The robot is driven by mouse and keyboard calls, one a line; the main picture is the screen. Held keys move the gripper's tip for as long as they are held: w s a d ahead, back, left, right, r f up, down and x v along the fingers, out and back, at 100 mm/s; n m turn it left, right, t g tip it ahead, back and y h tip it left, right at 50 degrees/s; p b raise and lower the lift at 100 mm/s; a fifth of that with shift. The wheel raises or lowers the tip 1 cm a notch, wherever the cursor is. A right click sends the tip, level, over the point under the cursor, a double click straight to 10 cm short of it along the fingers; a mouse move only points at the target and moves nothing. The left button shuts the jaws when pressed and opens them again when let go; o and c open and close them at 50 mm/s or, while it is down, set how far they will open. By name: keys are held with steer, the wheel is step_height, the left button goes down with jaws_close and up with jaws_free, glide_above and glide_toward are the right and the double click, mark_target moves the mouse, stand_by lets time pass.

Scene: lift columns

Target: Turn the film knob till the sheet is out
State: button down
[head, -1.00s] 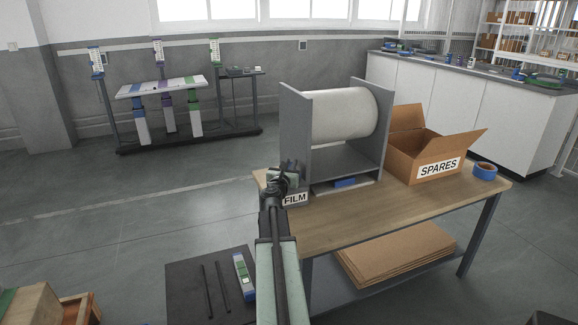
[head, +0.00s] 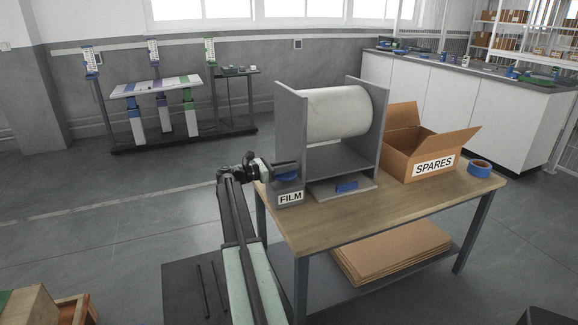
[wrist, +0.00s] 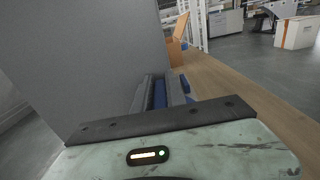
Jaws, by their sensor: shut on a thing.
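The film dispenser (head: 290,128) stands on the bench, with a white roll (head: 338,113) between its grey side plates. A box with a FILM label (head: 290,198) is at its left side. A blue knob (head: 287,177) sits above that label, partly covered by my gripper (head: 284,170). My gripper is shut on the knob from the left. In the wrist view the knob (wrist: 160,92) shows as blue between the dark fingers. A pale flat strip (head: 325,190) lies at the dispenser's foot; I cannot tell whether it is the sheet or a base plate.
A blue block (head: 346,187) lies on the pale strip. An open SPARES box (head: 420,150) and a blue tape roll (head: 480,168) stand to the right on the bench (head: 400,202). The bench's front is clear. Cardboard sheets (head: 392,252) lie on the lower shelf.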

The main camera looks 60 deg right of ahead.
steer(key=m+g+y, duration=0.1)
steer(key=y, duration=0.1)
steer(key=m+g+y, duration=0.1)
steer(key=m+g, duration=0.1)
steer(key=m+g+y, duration=0.1)
steer(key=g+y, duration=0.1)
steer(key=shift+s+a+m+y, duration=0.1)
steer(key=shift+a+m+y, duration=0.2)
steer(key=shift+m, duration=0.1)
steer(key=shift+s+y, duration=0.1)
steer(key=shift+y, duration=0.2)
steer(key=c, duration=1.4)
jaws_free()
steer(key=shift+o, duration=0.2)
steer(key=shift+a, duration=0.1)
